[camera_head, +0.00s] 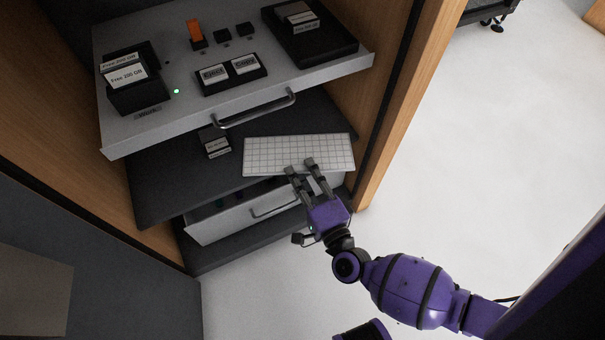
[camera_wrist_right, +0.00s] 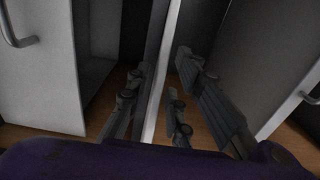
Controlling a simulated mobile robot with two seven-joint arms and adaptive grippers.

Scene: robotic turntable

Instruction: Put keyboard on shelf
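The white keyboard (camera_head: 270,155) lies flat at the dark middle shelf (camera_head: 170,185), near its front edge on the right. My right gripper (camera_head: 300,167) is at the keyboard's front edge, with its fingers spread apart. In the wrist view the keyboard shows nearly edge-on as a thin pale strip (camera_wrist_right: 157,92) between the two fingers of my right gripper (camera_wrist_right: 160,78). Gaps show between the fingers and the strip, so the gripper looks open around it. I cannot tell whether the keyboard rests fully on the shelf. My left gripper is not in view.
A grey pulled-out drawer (camera_head: 140,130) above holds disk boxes, Eject and Copy buttons and a black device (camera_head: 310,40). A small cartridge stack (camera_head: 215,143) stands left of the keyboard. A lower drawer (camera_head: 225,222) is below. A wooden cabinet wall (camera_head: 405,90) bounds the right.

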